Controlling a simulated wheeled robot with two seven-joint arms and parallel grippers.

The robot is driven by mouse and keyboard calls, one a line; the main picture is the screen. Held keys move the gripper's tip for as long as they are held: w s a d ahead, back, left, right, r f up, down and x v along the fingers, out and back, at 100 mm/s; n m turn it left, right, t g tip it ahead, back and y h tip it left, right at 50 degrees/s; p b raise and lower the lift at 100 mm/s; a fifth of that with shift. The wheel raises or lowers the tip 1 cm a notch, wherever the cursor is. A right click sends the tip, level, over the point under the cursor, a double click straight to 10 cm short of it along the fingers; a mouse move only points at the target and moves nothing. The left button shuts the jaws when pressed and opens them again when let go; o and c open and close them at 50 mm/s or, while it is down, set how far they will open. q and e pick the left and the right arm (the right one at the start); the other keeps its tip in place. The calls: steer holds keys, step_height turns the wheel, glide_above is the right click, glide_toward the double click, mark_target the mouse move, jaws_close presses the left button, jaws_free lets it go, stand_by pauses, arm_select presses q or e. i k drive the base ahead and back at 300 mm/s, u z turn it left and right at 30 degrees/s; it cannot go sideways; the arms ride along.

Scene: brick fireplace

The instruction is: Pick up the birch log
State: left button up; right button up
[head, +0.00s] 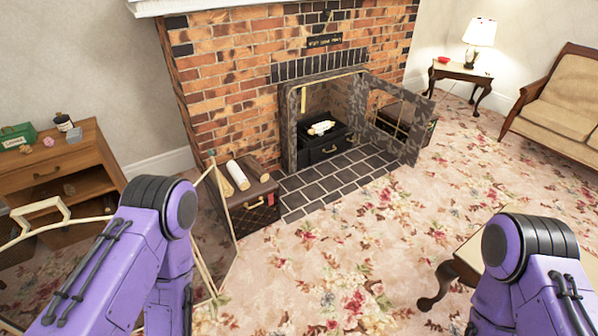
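A pale, white-barked log (237,175), which looks like birch, lies on top of a brown patterned trunk (255,208) left of the hearth. Brown logs (258,165) lie beside it. Another whitish log (320,128) rests in the black grate inside the fireplace; I cannot tell its kind. My two purple arms show at the lower left and lower right, bent downward, well short of the logs. Both grippers are out of the picture.
A glass-like folding screen (216,235) stands between my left arm and the trunk. The fireplace door (395,115) stands open to the right. A wooden cabinet (75,160) is at left, a small table (462,255) at lower right. The flowered carpet between is clear.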

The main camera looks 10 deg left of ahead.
mark_target(243, 184)
steer(key=z, duration=0.15)
steer(key=i, duration=3.3)
steer(key=u, duration=1.8)
steer(key=i, duration=0.45)
